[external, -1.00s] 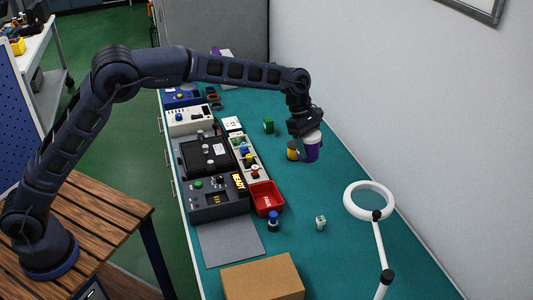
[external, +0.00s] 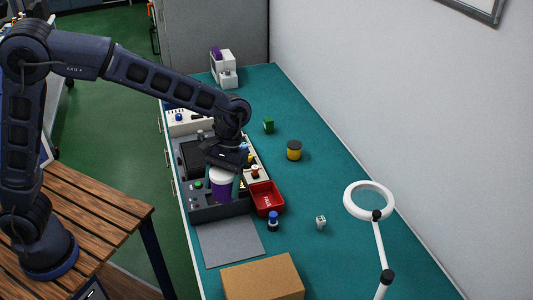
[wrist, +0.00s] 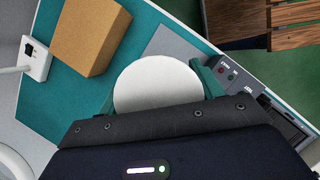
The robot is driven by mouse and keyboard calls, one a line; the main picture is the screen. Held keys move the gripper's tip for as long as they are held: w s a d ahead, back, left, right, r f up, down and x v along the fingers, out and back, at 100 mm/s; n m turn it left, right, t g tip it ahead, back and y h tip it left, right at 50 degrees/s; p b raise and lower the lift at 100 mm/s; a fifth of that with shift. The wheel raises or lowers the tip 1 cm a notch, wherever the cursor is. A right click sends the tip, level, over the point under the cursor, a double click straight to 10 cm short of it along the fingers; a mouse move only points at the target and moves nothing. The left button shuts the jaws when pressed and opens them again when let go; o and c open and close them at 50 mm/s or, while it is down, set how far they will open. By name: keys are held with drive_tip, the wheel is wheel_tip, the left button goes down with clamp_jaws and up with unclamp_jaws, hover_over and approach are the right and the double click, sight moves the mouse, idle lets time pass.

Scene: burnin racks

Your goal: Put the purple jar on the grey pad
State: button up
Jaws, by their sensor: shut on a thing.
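The purple jar (external: 223,188) with a white lid is held in my gripper (external: 223,178), above the dark control unit on the bench. My gripper is shut on it. In the wrist view the round white lid (wrist: 158,87) fills the middle, between the teal fingers. The grey pad (external: 230,241) lies flat and bare on the bench, in front of the control unit. Part of the pad also shows in the wrist view (wrist: 170,45), just beyond the lid.
A cardboard box (external: 262,278) stands close in front of the pad. A red bin (external: 266,198) and a blue-capped bottle (external: 272,222) are to the right.

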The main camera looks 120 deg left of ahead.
wheel_tip(320, 180, down, 20)
drive_tip(key=shift+r, duration=0.1)
idle(0.5)
drive_tip(key=o, duration=1.1)
drive_tip(key=v, duration=1.2)
